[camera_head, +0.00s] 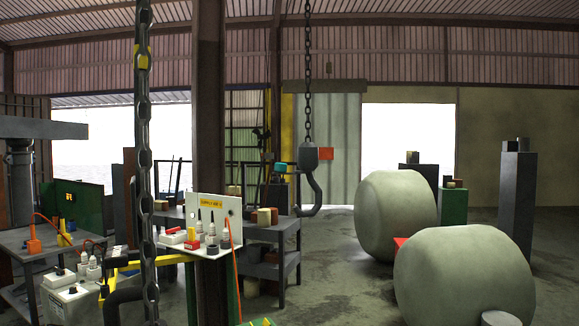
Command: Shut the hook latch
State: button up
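A dark hook (316,192) hangs upright on a chain (308,80) near the middle of the view, below a grey block (310,157). No latch can be made out on it at this size. A second, thicker chain (147,180) hangs much nearer on the left and runs down out of the frame. A dark curved part (119,296) shows beside its lower end, with a yellow piece (122,264) above; I cannot tell whether these belong to a hook. My gripper is not in view.
A brown post (209,100) stands behind the near chain. A white stand (214,220) with bottles and a green-backed workbench (28,238) are at left. Two large pale rounded bodies (395,213) (465,272) fill the right foreground. Grey floor (335,265) lies open between.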

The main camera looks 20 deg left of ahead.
aim_at(281, 168)
jog(key=i+u, duration=0.85)
jog(key=i+l+u, duration=0.2)
jog(key=i+u, duration=0.25)
jog(key=i+l+u, duration=0.6)
jog(key=l+u, duration=0.25)
jog(key=j, duration=0.1)
